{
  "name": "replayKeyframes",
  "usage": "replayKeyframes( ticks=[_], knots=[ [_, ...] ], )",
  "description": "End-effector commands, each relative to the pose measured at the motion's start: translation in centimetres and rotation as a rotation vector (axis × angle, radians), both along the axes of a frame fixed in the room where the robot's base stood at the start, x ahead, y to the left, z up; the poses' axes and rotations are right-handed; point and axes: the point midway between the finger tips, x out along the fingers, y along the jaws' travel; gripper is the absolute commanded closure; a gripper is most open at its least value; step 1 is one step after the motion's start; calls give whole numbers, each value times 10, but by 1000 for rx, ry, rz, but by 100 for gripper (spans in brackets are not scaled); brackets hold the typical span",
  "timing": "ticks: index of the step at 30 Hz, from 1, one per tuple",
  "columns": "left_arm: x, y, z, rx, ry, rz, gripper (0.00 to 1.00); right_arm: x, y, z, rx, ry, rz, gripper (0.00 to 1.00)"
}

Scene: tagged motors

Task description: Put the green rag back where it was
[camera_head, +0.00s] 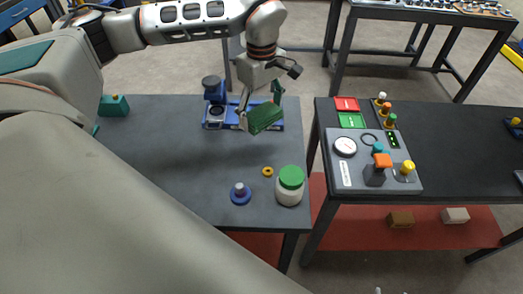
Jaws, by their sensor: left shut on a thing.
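The green rag (264,118) is a dark green folded block in my left gripper (261,108). The gripper points down, with its fingers on both sides of the rag. The rag is slightly tilted and appears held above the grey left table (160,165). It partly covers a blue fixture (216,112) behind it. I cannot tell how high it is over the table. My right gripper is not in view.
A green-lidded jar (290,186), a yellow ring (267,171) and a blue round part (241,194) stand near the front right. A teal box (114,105) is at the back left. The right table holds a gauge panel (352,175), red tray (346,104) and green tray (351,120).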

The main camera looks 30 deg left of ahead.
Motion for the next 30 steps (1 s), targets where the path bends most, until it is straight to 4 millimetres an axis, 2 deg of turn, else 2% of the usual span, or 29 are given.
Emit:
replayKeyframes(
  ticks=[1,3,12,20,27,30],
  knots=[
    [-2,0,-15,0,5,0,44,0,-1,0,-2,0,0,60],
    [-1,0,-32,-1,5,0,44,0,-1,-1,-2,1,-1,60],
    [-1,0,-97,0,3,-1,44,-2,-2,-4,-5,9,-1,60],
    [0,-1,-116,-1,0,-3,44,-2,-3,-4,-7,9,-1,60],
    [0,0,-146,-1,0,-2,44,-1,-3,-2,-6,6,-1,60],
    [0,-1,-151,-1,-1,-3,44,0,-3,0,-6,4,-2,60]
  ],
)
